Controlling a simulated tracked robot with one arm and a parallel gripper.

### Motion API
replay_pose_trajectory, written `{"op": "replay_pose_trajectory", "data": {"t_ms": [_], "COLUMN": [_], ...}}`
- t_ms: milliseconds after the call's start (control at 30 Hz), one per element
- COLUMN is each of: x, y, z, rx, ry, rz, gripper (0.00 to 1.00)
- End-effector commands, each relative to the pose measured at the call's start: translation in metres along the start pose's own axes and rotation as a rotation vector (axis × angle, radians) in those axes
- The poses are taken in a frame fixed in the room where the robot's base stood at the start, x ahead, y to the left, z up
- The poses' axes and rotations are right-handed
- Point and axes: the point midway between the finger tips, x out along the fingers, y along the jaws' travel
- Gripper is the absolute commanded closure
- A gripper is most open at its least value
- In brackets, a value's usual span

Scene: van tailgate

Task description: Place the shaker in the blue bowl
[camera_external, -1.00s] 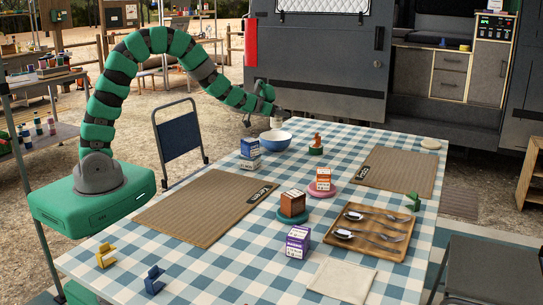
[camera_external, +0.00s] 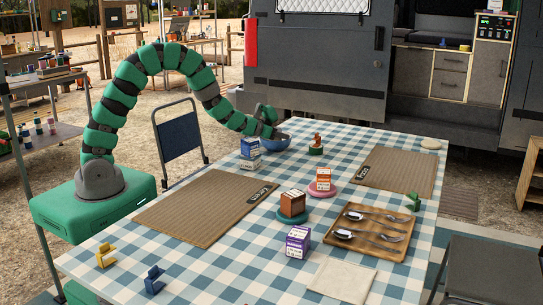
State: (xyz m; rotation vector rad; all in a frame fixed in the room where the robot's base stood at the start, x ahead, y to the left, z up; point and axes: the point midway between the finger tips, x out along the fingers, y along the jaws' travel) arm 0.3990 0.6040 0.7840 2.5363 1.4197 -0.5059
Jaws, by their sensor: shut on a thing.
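The blue bowl (camera_external: 276,145) stands at the far left edge of the checked tablecloth, behind a small blue-and-white box. My gripper (camera_external: 280,134) reaches down from the left, with its tips at the bowl's rim or just inside the opening. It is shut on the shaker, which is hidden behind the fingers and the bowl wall. Whether the shaker touches the bowl's bottom cannot be seen.
The blue-and-white box (camera_external: 250,148) stands close in front of the bowl. Boxes on coasters, a wooden tray (camera_external: 352,246) with cutlery and two brown placemats (camera_external: 190,214) fill the table.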

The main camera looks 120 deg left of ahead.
Motion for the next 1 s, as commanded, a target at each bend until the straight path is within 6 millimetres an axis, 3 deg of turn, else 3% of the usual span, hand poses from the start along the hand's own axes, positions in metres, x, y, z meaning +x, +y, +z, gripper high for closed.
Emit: {"op": "replay_pose_trajectory", "data": {"t_ms": [67, 467, 1000], "x": [0.000, -0.005, -0.087], "y": [0.000, 0.000, 0.000], "z": [0.001, -0.002, -0.003], "rx": [0.000, 0.000, 0.000], "ry": [0.000, 0.000, -0.001], "rz": [0.000, 0.000, 0.000], "gripper": [0.48, 0.48, 0.48]}}
